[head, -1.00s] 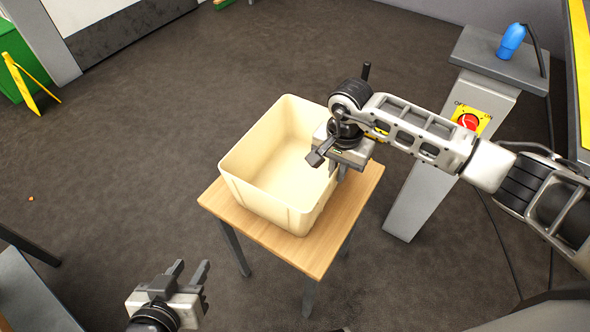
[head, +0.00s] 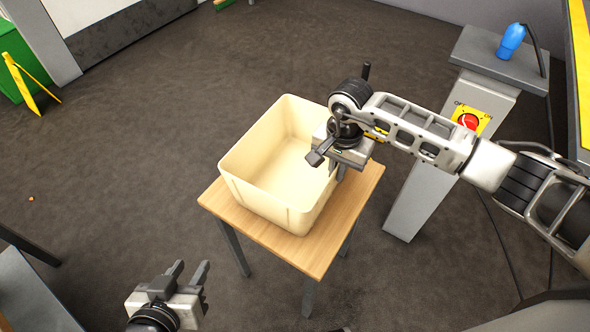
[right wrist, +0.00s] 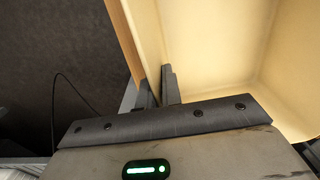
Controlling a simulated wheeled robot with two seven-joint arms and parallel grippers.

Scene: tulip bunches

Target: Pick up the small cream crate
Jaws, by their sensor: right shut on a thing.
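The cream crate (head: 248,195) is empty and stands upright on a small wooden table (head: 318,262) in the head view. My right gripper (head: 338,172) is at the crate's right wall. In the right wrist view the crate (right wrist: 205,45) fills the upper right, and the right gripper (right wrist: 157,88) has its fingers on both sides of the crate's wall, shut on it. In the head view the right fingertips are partly hidden by the gripper body. My left gripper (head: 188,272) is open and empty, low at the left front, apart from the table.
A grey pedestal (head: 445,160) with a red button (head: 467,121) and a blue object (head: 511,41) on top stands right of the table. A green bin (head: 15,65) and yellow stand (head: 28,85) are at far left.

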